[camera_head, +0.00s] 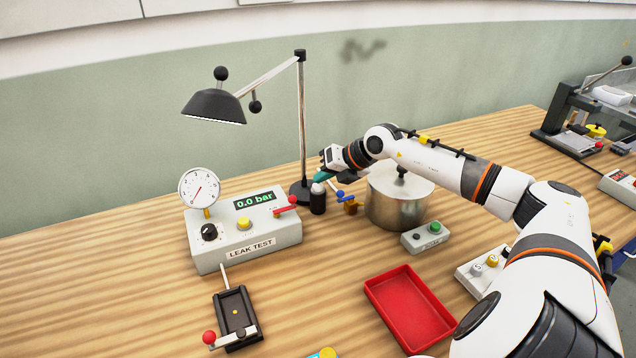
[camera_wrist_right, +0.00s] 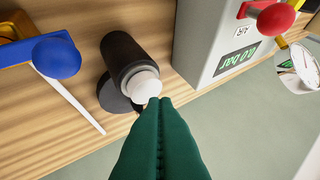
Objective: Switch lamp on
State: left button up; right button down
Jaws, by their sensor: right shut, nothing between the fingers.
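The desk lamp has a black shade (camera_head: 214,106) on a jointed arm and a thin upright pole (camera_head: 301,120). Its dark round base is partly hidden by a black cylinder (camera_head: 318,204) with a white rounded top. I cannot tell whether the lamp is lit; a pale line shows under the shade. In the right wrist view the cylinder (camera_wrist_right: 128,58) stands beside a dark disc, its white top (camera_wrist_right: 144,86) at my fingertips. My right gripper (camera_head: 320,176) has green fingers, shut and empty, with tips (camera_wrist_right: 157,100) at or very near that top. My left gripper is out of view.
The leak test box (camera_head: 250,246) with a gauge and red lever stands left of the cylinder. A blue-handled valve (camera_head: 347,198) and a metal pot (camera_head: 396,207) stand right. A red tray (camera_head: 408,305) and a black fixture (camera_head: 236,315) lie nearer.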

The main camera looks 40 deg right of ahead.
jog(key=shift+r, duration=0.35)
notch_tip(320, 180, up, 6)
jog(key=p, duration=0.3)
jog(key=shift+p, duration=0.4)
jog(key=shift+f, duration=0.15)
